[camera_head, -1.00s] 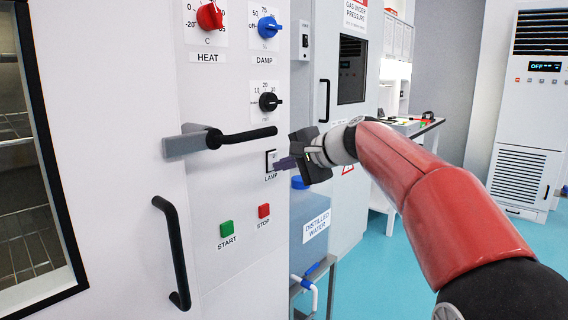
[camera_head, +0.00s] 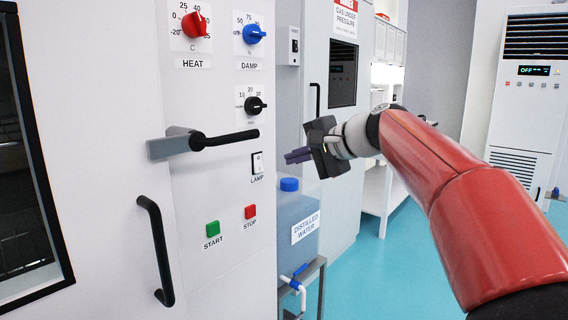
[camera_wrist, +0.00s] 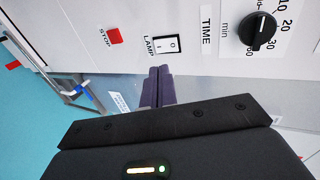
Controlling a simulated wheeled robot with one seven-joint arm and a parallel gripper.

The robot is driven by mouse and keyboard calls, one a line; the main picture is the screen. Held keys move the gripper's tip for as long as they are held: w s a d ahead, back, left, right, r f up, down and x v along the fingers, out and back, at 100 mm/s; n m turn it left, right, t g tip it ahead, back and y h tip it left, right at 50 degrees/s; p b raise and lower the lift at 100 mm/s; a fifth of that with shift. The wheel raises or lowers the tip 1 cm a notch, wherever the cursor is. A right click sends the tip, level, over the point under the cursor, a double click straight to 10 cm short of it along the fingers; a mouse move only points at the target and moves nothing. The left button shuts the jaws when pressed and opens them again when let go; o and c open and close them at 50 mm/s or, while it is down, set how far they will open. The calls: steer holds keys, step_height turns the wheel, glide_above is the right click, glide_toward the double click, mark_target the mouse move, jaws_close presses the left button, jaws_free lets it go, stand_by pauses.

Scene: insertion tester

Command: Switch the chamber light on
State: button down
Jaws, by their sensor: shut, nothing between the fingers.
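The lamp switch (camera_head: 257,163) is a white rocker in a black frame above the LAMP label on the chamber's control panel. In the wrist view the switch (camera_wrist: 167,44) lies just beyond my fingertips; I cannot tell for sure which side is pressed in. My gripper (camera_head: 288,157) is shut and empty, right of the switch and apart from the panel. Its dark fingers also show in the wrist view (camera_wrist: 159,72), pointing toward the switch. The chamber window (camera_head: 22,180) at the far left is dark inside, with shelves faintly visible.
A black-gripped door handle (camera_head: 225,138) sticks out left of and above the switch. The TIME knob (camera_head: 255,105) is above; green START (camera_head: 212,228) and red STOP (camera_head: 250,211) buttons are below. A blue-capped water container (camera_head: 290,215) stands right of the panel.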

mark_target(260, 171)
steer(key=v, duration=0.5)
steer(key=shift+s+d+r, duration=0.15)
steer(key=shift+s+d, duration=0.05)
steer(key=shift+d, duration=0.05)
steer(key=shift+s+d+f+b, duration=0.1)
steer(key=shift+s+f+b, duration=0.05)
steer(key=shift+f+b, duration=0.85)
steer(key=x, duration=0.4)
steer(key=p+x, duration=0.1)
steer(key=x, duration=0.4)
steer(key=r+x, duration=0.1)
steer(key=x, duration=0.3)
steer(key=shift+w+a+f, duration=0.1)
steer(key=shift+w+a, duration=0.3)
steer(key=shift+a, duration=0.1)
